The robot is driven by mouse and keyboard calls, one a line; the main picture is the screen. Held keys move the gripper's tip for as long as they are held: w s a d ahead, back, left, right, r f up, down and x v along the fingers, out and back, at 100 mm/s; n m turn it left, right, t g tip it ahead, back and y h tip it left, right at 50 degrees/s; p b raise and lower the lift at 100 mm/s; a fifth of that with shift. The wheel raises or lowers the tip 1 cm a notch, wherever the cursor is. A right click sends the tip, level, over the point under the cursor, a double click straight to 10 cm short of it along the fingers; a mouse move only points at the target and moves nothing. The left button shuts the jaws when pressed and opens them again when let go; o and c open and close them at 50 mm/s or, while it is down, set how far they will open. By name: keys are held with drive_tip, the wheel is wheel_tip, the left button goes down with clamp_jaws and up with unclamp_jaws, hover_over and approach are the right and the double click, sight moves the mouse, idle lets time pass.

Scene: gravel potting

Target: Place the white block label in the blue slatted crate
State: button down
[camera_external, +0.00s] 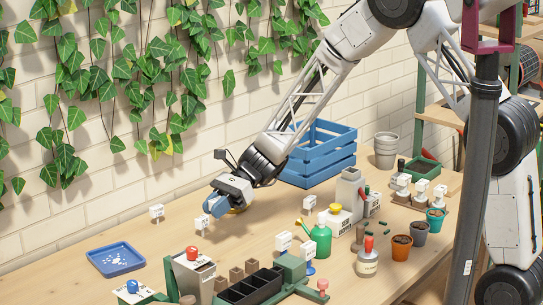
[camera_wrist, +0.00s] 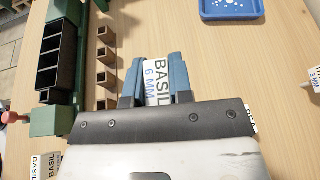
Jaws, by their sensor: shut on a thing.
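My gripper (camera_wrist: 157,70) is shut on a white block label (camera_wrist: 158,84) printed BASIL 6 MM, held between its two blue fingers. In the external view my gripper (camera_external: 216,205) is over the middle of the wooden bench, left of the crate. A small white block (camera_external: 202,222) shows beside the fingers there; I cannot tell for sure if it is the held label. The blue slatted crate (camera_external: 320,165) stands at the back against the brick wall, partly behind my arm. Its inside is largely hidden, and the crate is not in the wrist view.
A blue tray (camera_external: 115,260) with white gravel lies at the left. Another white label (camera_external: 157,212) stands near the wall. Bench between gripper and wall is mostly clear.

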drive_tip(key=shift+w, duration=0.1)
drive_tip(key=w+d+r+m+t+y, duration=0.2)
drive_tip(key=w+d+r+m+t, duration=0.15)
drive_tip(key=w, duration=0.55)
drive_tip(key=w+d+r+m+t+y, duration=0.1)
drive_tip(key=w+d+r+m+t, duration=0.2)
drive_tip(key=w, duration=0.6)
drive_tip(key=w+d+r+m+t+h, duration=0.1)
drive_tip(key=w+d+r+m+t, duration=0.1)
drive_tip(key=w+d+m+t, duration=0.45)
drive_tip(key=w+d+r+m+t, duration=0.1)
drive_tip(key=w+d+r+t, duration=0.15)
drive_tip(key=w+d, duration=0.65)
drive_tip(key=w+d+r+m+t+h, duration=0.1)
drive_tip(key=w+d+m+t+h, duration=0.25)
drive_tip(key=d, duration=0.65)
drive_tip(key=w+d+r+m+t+h, duration=0.25)
drive_tip(key=w+d, duration=0.25)
drive_tip(key=d, duration=0.5)
drive_tip(key=d+m+t+h, duration=0.1)
drive_tip(key=d+m+h, duration=0.5)
drive_tip(key=d, duration=1.5)
drive_tip(key=shift+d, duration=0.1)
